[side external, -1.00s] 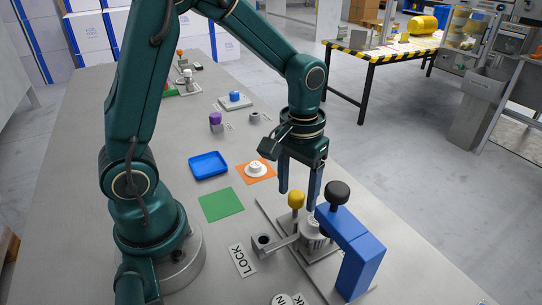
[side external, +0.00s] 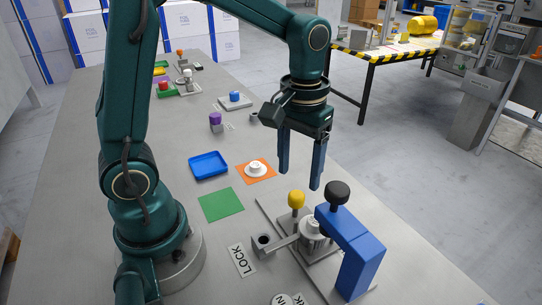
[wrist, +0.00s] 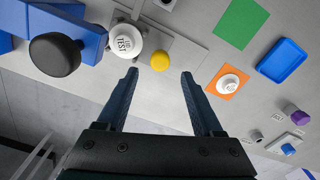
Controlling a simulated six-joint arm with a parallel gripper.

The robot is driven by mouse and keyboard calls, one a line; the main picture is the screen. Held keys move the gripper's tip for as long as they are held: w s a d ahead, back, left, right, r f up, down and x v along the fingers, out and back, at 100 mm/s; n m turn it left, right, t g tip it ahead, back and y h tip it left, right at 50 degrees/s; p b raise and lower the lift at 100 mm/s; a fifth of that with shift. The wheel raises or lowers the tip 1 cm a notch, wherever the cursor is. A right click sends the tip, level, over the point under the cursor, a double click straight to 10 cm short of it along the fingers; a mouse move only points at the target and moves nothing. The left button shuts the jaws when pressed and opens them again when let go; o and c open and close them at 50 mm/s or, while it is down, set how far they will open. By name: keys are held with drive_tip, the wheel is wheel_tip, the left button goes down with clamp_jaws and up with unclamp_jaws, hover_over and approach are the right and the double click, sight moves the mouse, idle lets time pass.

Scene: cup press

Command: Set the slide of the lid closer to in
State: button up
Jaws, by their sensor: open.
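The lid closer is a blue angled frame (side external: 358,250) with a black knob (side external: 338,193) on top, standing on a grey plate. A yellow knob (side external: 296,199) stands on a post to its left. A grey cup with a white top (side external: 313,226) sits beside the blue frame, and a grey bar runs from it to a dark-holed grey block (side external: 262,241). In the wrist view, the white top reads TEST (wrist: 124,42), next to the yellow knob (wrist: 160,61). My gripper (side external: 300,181) is open and empty, above the yellow knob and touching nothing. Which part slides is unclear.
A LOCK label (side external: 242,261) lies left of the closer; an IN label (side external: 283,299) is cut off at the bottom. A green mat (side external: 221,205), blue tray (side external: 208,165) and orange mat (side external: 270,177) with a white lid (side external: 256,168) lie behind.

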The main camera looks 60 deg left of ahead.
sight(297, 194)
drive_tip(key=n, duration=0.5)
drive_tip(key=shift+n, duration=0.4)
drive_tip(key=n, duration=0.7)
drive_tip(key=shift+f+n, duration=0.1)
drive_tip(key=shift+n, duration=0.3)
drive_tip(key=shift+f, duration=2.55)
clamp_jaws()
